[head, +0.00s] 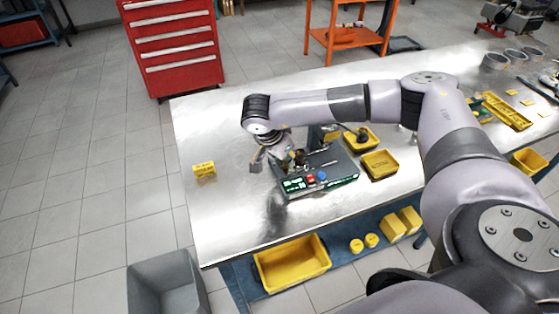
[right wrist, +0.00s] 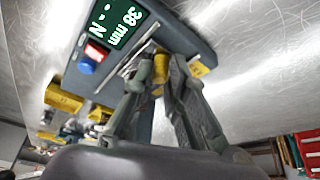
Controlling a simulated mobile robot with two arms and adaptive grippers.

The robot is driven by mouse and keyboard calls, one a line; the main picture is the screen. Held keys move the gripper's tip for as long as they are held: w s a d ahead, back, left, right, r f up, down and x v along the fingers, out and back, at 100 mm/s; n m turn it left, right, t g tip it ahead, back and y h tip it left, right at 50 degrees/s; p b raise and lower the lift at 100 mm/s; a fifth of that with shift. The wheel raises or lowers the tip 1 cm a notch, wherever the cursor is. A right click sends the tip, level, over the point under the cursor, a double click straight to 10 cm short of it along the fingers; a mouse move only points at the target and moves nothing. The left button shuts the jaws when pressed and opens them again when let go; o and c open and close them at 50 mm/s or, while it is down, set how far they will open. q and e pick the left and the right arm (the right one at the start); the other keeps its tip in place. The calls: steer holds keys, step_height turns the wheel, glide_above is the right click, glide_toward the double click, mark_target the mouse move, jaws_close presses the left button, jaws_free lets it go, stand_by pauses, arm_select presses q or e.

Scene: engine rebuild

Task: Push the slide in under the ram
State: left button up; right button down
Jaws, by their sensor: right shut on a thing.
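A small dark press (head: 318,174) stands on the metal table, with a green display, a red button and a blue knob on its front. Its display (right wrist: 122,22) reads 38 mm and N in the right wrist view. My right gripper (head: 275,158) is at the left side of the press. In the right wrist view my right gripper (right wrist: 160,75) is shut on a brass-coloured piece (right wrist: 159,68), seemingly part of the slide, beside the press body. The rest of the slide and the ram cannot be made out clearly behind my gripper and arm. My left gripper is out of view.
A yellow block (head: 204,170) sits on the table left of the press. Yellow trays (head: 380,164) lie to its right. The front left of the tabletop (head: 235,215) is clear.

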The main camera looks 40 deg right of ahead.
mark_target(300, 170)
steer(key=d, duration=0.2)
steer(key=s+d, duration=0.1)
steer(key=d, duration=0.2)
steer(key=s+d+b, duration=0.1)
steer(key=d, duration=0.2)
steer(key=shift+w+a, duration=0.1)
steer(key=shift+a, duration=0.05)
steer(key=c, duration=1.6)
jaws_free()
steer(key=shift+d, duration=0.2)
steer(key=shift+a, duration=0.1)
steer(key=v, duration=1.2)
